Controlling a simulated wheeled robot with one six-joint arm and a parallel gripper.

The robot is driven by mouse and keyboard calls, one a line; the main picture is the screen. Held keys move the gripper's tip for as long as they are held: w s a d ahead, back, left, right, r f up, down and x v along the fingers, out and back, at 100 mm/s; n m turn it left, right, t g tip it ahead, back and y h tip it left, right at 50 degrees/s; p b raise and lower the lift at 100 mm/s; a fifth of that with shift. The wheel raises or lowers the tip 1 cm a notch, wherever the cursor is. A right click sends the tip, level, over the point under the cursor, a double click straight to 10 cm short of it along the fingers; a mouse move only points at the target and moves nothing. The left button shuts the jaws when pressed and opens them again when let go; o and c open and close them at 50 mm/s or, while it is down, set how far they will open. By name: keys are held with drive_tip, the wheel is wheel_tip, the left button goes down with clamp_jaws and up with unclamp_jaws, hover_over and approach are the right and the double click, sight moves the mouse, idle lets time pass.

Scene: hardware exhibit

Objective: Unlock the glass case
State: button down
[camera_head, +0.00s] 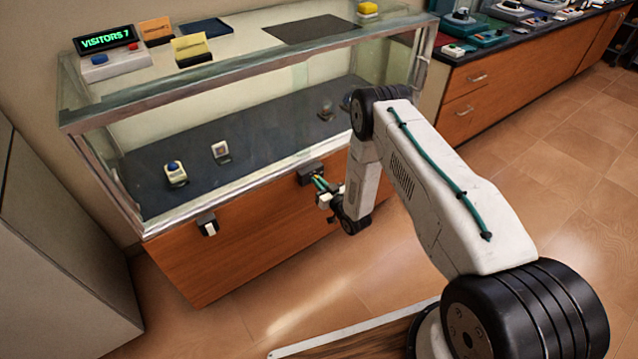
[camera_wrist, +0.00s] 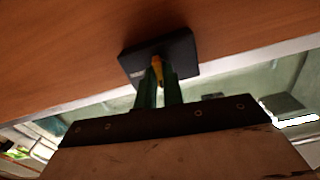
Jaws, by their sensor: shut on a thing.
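The glass case (camera_head: 250,76) has a metal frame and stands on a wooden base. A dark lock block (camera_head: 309,171) sits on its front, just below the glass, and shows large in the wrist view (camera_wrist: 186,50). My gripper (camera_head: 319,184) is right in front of this block. The piece's far end meets the face of the block. I cannot tell how deep it goes in or whether it is turned.
A second dark block with a white part (camera_head: 208,227) is on the case front at left. Small devices (camera_head: 175,173) stand inside the case. A lit visitors sign (camera_head: 105,40) and boxes are on top. A grey cabinet (camera_head: 50,260) is at left; a counter with drawers (camera_head: 520,90) at right.

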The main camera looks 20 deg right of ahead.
drive_tip(key=shift+w+d+f+m, duration=0.1)
drive_tip(key=shift+m, duration=4.1)
drive_tip(key=shift+d+f+m, duration=0.1)
drive_tip(key=shift+m, duration=4.1)
drive_tip(key=c, duration=1.5)
unclamp_jaws()
